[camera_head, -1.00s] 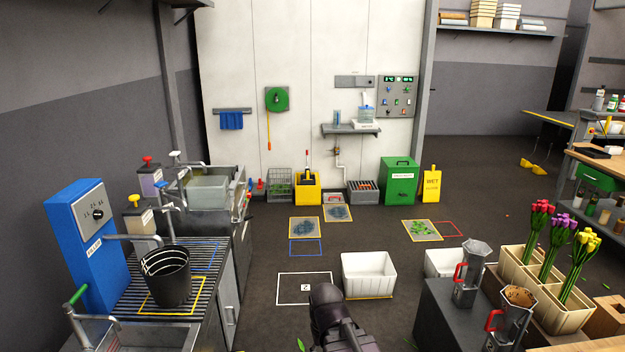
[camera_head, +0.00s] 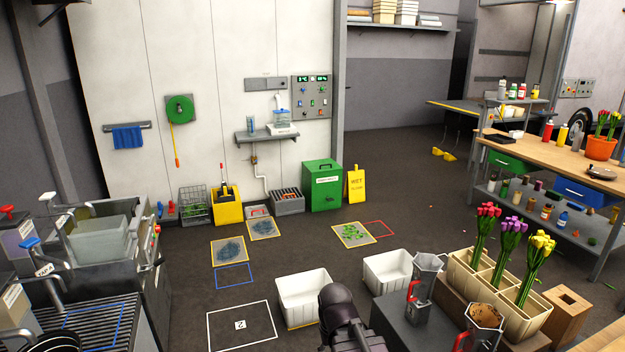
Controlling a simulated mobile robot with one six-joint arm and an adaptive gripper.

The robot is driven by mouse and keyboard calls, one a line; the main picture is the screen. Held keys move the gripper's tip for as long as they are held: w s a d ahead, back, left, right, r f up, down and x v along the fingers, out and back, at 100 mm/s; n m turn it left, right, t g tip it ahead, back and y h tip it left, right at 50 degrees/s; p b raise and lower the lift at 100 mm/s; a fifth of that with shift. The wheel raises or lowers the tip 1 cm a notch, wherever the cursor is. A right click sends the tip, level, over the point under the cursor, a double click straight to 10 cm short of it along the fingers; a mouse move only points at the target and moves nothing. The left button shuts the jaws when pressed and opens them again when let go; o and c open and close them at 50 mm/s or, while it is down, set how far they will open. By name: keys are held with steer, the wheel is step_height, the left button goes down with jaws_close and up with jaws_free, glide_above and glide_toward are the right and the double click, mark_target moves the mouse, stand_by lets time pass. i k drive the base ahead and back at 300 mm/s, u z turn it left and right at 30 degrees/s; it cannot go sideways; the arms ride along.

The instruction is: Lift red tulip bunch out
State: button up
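The red tulip bunch (camera_head: 484,236) stands upright at the left end of a cream compartmented box (camera_head: 500,299) in the camera_head view. The purple bunch (camera_head: 508,250) stands in the middle, and the yellow bunch (camera_head: 535,262) stands to the right. The lower stems go down into the box and are hidden by its walls. A dark part of my arm shows at the bottom centre, left of the box and apart from it. My gripper's fingers are not in view.
A grey block with a metal pot with a red handle (camera_head: 424,285) stands left of the box. A second pot (camera_head: 481,325) stands in front of it. White bins (camera_head: 304,297) sit on the floor beyond my arm. A wooden workbench (camera_head: 545,149) stands behind right. Open floor lies between.

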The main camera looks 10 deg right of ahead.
mark_target(486, 227)
steer(key=z, duration=0.55)
steer(key=i, duration=1)
steer(key=z, duration=0.45)
